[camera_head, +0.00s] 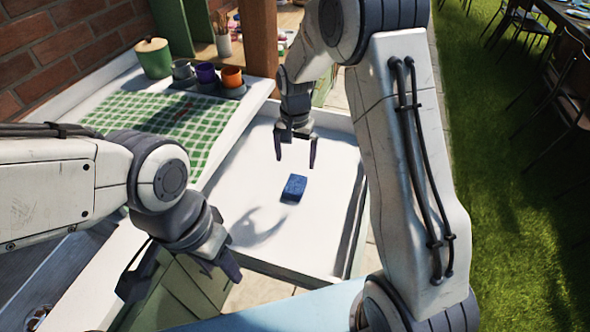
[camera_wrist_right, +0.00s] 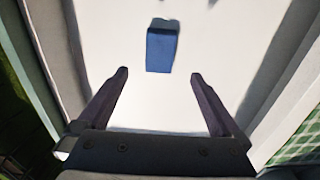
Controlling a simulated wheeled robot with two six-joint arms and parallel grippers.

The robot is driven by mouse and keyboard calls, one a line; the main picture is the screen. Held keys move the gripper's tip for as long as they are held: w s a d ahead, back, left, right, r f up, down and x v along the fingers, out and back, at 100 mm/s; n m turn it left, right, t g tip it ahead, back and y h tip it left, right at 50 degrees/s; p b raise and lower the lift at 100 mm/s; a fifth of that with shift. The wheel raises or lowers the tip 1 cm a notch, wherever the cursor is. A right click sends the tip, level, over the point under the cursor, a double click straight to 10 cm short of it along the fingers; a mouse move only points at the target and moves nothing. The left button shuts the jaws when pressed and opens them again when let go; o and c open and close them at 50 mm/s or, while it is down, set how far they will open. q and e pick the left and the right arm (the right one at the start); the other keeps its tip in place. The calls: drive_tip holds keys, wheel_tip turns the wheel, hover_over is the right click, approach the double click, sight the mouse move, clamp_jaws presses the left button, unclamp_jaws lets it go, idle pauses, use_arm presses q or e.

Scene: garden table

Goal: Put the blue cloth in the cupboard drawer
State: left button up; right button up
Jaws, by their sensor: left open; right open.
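The blue cloth (camera_head: 294,188) is a small folded block lying on the white floor of the open cupboard drawer (camera_head: 330,215). My right gripper (camera_head: 296,162) is open and empty above the drawer, behind the cloth in the head view. In the right wrist view the cloth (camera_wrist_right: 161,48) lies beyond the two open fingertips (camera_wrist_right: 160,74), roughly centred between them and not held. My left gripper (camera_head: 180,282) is open and empty at the lower left, in front of the drawer, near a green cupboard front.
A white cupboard top with a green checked cloth (camera_head: 150,122) is at the left. A green canister (camera_head: 153,58) and several cups (camera_head: 206,76) stand at its back. A wooden post (camera_head: 262,40) rises behind the drawer. Grass lies at the right.

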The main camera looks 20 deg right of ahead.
drive_tip(key=s+a+r+n, duration=0.4)
drive_tip(key=s+a+r, duration=0.1)
drive_tip(key=s, duration=0.2)
drive_tip(key=s+a+r+n, duration=0.3)
drive_tip(key=s+a+r, duration=0.2)
drive_tip(key=s, duration=0.3)
drive_tip(key=s+n+y, duration=0.1)
drive_tip(key=s+n, duration=0.6)
drive_tip(key=s, duration=0.7)
drive_tip(key=shift+s+a+r, duration=0.3)
drive_tip(key=shift+s, duration=0.05)
